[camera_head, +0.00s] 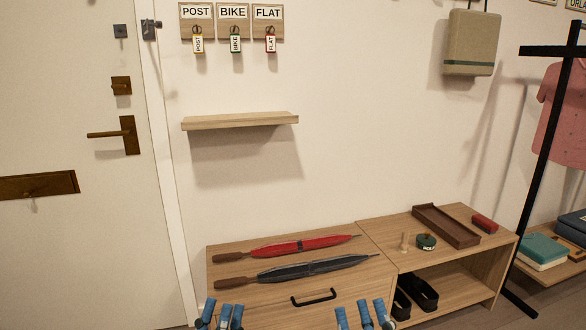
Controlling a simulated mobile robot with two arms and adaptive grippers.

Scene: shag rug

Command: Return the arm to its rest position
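My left gripper (222,316) shows at the bottom edge as several blue fingers pointing up, with gaps between them and nothing held. My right gripper (364,315) shows at the bottom edge further right, its blue fingers spread apart and empty. Both are in front of the low wooden bench (350,296) and apart from each other. The arms behind the fingers are out of view.
A red umbrella (300,246) and a dark umbrella (310,268) lie on the bench top. A brown tray (446,226), a round tin (426,242) and a red block (484,224) sit to the right. Black shoes (420,291) are below. A bare shelf (240,121) is above.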

